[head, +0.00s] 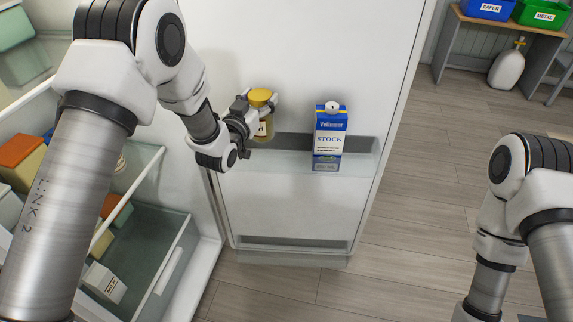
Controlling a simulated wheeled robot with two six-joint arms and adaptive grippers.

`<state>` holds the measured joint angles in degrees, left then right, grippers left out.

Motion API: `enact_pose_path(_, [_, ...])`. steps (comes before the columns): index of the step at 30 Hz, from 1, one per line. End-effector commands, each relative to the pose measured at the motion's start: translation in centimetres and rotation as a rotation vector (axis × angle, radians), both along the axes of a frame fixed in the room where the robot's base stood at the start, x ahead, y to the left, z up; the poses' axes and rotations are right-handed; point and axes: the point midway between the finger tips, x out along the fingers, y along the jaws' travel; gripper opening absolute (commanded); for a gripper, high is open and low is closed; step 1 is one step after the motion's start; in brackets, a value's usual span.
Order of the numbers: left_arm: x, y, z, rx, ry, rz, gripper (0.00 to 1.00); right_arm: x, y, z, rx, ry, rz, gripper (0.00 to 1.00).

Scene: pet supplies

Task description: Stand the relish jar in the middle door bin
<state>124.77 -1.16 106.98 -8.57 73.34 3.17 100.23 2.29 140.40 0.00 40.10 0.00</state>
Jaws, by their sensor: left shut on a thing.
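The relish jar (265,131) has a yellow lid and a cream label on its glass side. My left gripper (257,112) is shut on it from the left, and it looks upright. The jar is at the left end of the middle door bin (358,163), a clear-fronted shelf on the white open fridge door. I cannot tell whether its base touches the bin floor. My right arm comes in at the right edge, but its gripper is outside the picture.
A blue and white stock carton (329,138) stands in the bin, right of the jar, with a gap between. A lower bin (290,243) looks empty. The fridge interior (150,225) with several boxes is at left. A blue bin (488,9) and green bin (541,13) stand on a far bench.

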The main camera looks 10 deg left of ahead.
Motion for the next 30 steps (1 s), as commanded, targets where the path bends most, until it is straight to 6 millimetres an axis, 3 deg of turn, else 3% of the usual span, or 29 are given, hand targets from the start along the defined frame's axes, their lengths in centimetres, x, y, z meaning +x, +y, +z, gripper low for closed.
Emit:
enact_pose_path(4, [0.0, 0.0, -3.3, -0.001, 0.005, 0.0, 0.0, 0.0, 0.0, 0.3, 0.0, -0.001, 0.0, 0.0])
enact_pose_path(14, [0.0, 0.0, -8.4, -0.001, 0.002, 0.001, 0.0, 0.0, 0.0, 0.3, 0.0, -0.001, 0.0, 0.0])
enact_pose_path(24, [0.0, 0.0, -9.2, -0.001, -0.001, 0.001, 0.0, 0.0, 0.0, 0.0, 0.0, -0.001, 0.0, 0.0])
enact_pose_path(25, [-0.1, 0.0, -9.2, -0.001, 0.001, 0.001, 0.69, 0.0, 0.0, 0.1, 0.0, -0.001, 0.0, 0.0])
enact_pose_path(27, [-0.1, 0.0, -9.2, -0.001, 0.002, 0.001, 0.87, 0.0, 0.0, 0.1, 0.0, -0.001, 0.0, 0.0])
enact_pose_path(30, [-0.1, 0.0, -9.2, -0.001, 0.002, 0.001, 0.87, 0.0, 0.0, 0.1, 0.0, -0.001, 0.0, 0.0])
